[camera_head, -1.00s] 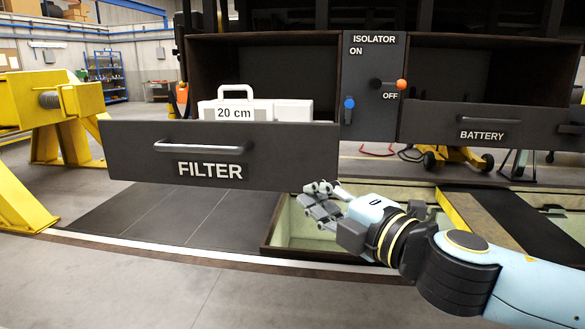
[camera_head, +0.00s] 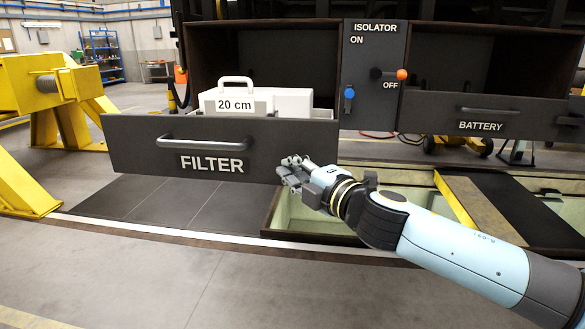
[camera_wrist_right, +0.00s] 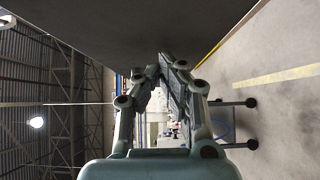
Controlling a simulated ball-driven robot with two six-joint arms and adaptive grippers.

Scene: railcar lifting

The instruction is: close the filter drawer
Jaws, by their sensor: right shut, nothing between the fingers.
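The filter drawer (camera_head: 126,153) is pulled out towards me at the left, with a dark front, a FILTER label and a silver bar handle (camera_head: 205,141). My right gripper (camera_head: 284,168) is shut and empty, at the lower right part of the drawer front. I cannot tell whether it touches the front. In the right wrist view its fingers (camera_wrist_right: 166,62) meet close to a large dark surface, probably the drawer front (camera_wrist_right: 150,22). My left gripper is in neither view.
A white case (camera_head: 290,101) marked 20 cm sits in the drawer. Right of it are the isolator panel (camera_head: 372,60) and the battery drawer (camera_head: 425,117). A pit (camera_head: 310,215) opens in the floor below. A yellow stand (camera_head: 72,95) is at the left.

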